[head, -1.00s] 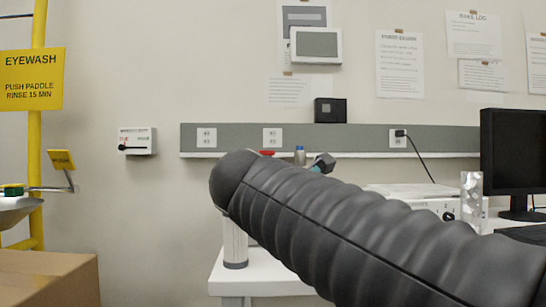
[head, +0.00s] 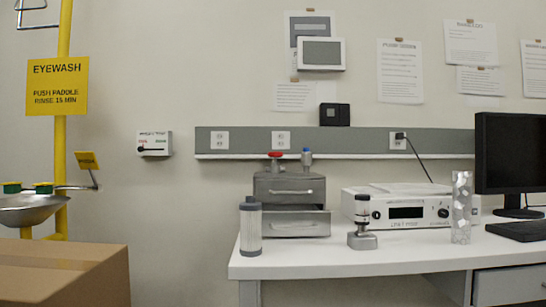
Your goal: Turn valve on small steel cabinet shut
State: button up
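The small steel cabinet (head: 291,187) stands on the white bench in the head view, against the back wall. It is grey, with two drawers with handles; the lower drawer (head: 300,228) appears pulled out a little. On its top left is a valve with a red handle (head: 275,155). The valve's exact setting is too small to tell. My gripper is not in view.
A clear canister (head: 250,228) stands in front of the cabinet's left side. A small metal device (head: 362,225) and a white instrument (head: 410,208) stand to the right, with a crinkled silver column (head: 461,208). A cardboard box (head: 65,275) is at lower left. The bench front (head: 300,264) is clear.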

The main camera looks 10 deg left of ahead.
aim_at(275, 155)
jog(key=k, duration=0.25)
jog(key=u, duration=1.05)
jog(key=i, duration=0.65)
jog(key=z, duration=0.1)
